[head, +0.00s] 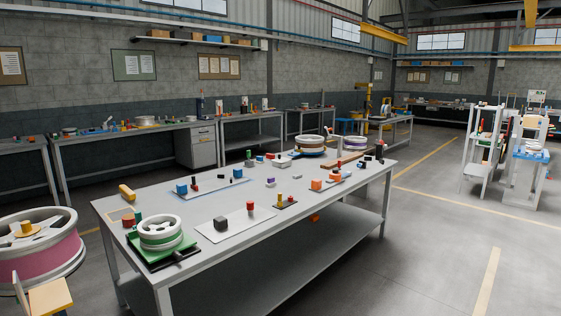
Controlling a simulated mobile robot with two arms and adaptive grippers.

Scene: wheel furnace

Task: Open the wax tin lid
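I cannot make out a wax tin or its lid for certain; the things on the long grey table (150,283) are small in this view. A small red and dark piece (128,221) stands near the table's left end. A white wheel-like drum (160,232) sits on a green base (150,255) beside it. A red-topped piece (250,207) and a dark block (220,223) stand on a pale sheet (208,236). Neither of my grippers shows.
A large wheel with a pink band (50,255) is at the left edge. Workbenches (90,140) line the back wall. White racks (480,155) stand at the right. The floor (430,250) right of the table is clear.

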